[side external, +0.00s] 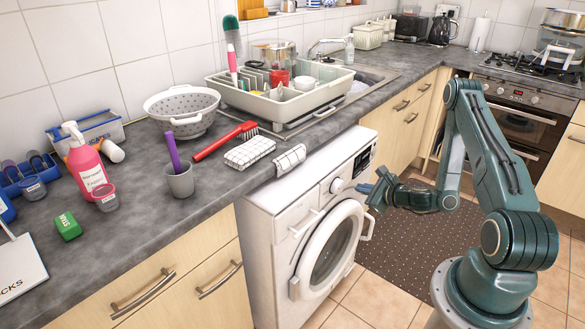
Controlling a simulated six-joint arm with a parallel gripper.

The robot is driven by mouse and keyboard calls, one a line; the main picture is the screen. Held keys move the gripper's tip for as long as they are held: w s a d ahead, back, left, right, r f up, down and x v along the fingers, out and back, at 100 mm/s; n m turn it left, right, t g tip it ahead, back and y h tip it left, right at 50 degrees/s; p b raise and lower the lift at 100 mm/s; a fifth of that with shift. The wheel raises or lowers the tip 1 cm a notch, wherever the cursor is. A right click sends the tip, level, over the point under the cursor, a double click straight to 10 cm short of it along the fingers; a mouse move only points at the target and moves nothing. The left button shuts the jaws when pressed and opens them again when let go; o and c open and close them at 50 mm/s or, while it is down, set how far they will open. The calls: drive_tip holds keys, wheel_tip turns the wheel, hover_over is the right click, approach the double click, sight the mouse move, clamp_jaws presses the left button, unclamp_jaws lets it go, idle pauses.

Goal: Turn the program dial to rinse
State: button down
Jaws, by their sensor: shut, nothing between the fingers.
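The program dial (337,186) is a round white knob on the upper front panel of the white washing machine (262,236). My gripper (362,188) is at the right of the dial, its blue fingertips shut, empty and pointing left at it. A small gap seems to lie between fingertips and dial, but I cannot tell for sure whether they touch. The dial's markings are too small to read. A dark display (363,161) sits to the right on the same panel. The round door (332,250) is below the dial and looks closed.
The door's handle (367,222) juts out below my gripper. Floor space beside the machine is clear.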

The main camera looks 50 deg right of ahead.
sight(332, 184)
drive_tip(key=shift+w, duration=0.15)
drive_tip(key=shift+w, duration=3.3)
drive_tip(key=shift+f, duration=0.25)
drive_tip(key=shift+a+f, duration=0.45)
drive_tip(key=shift+a, duration=0.25)
drive_tip(key=shift+a+r, duration=0.25)
drive_tip(key=shift+r, duration=0.1)
drive_tip(key=shift+a, duration=0.1)
